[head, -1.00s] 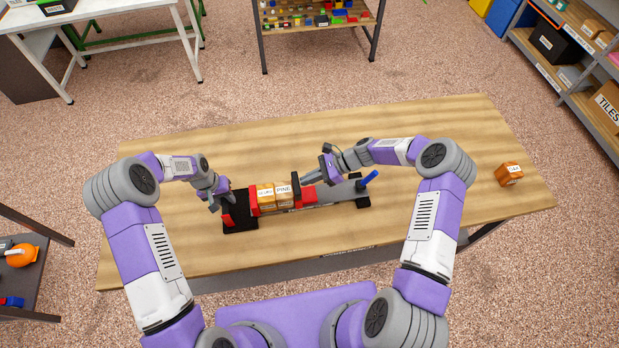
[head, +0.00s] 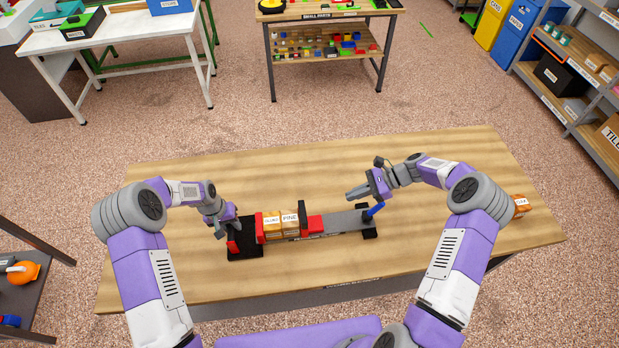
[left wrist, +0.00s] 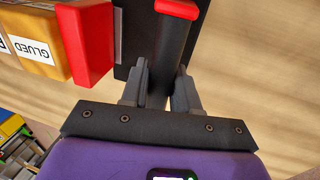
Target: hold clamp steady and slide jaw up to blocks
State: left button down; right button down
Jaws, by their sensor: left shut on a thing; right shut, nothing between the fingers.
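The clamp lies along the table, with a grey bar (head: 342,221), a black base at its left end (head: 243,253) and a blue handle (head: 376,208) at its right. Two orange blocks, GLUED (head: 271,226) and PINE (head: 290,223), stand between the red fixed jaw (left wrist: 92,42) and the black sliding jaw (head: 304,214). The sliding jaw looks against or very near PINE; I cannot tell contact. My left gripper (left wrist: 158,88) is shut on the clamp's black upright post (left wrist: 172,45).
Another orange block (head: 521,205) sits at the table's right edge, partly behind my right arm. The wooden table (head: 420,285) is clear in front of and behind the clamp. Shelves and another bench stand beyond the table.

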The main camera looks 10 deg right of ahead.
pick_arm(q)
jog(key=shift+a+f, duration=0.1)
jog(key=shift+a, duration=0.05)
jog(key=c, duration=1.3)
grip_release()
jog(key=o, duration=0.5)
jog(key=shift+w, duration=0.1)
jog(key=shift+o, duration=0.2)
notch_tip(320, 180, up, 12)
jog(key=a, duration=0.2)
jog(key=shift+a, duration=0.15)
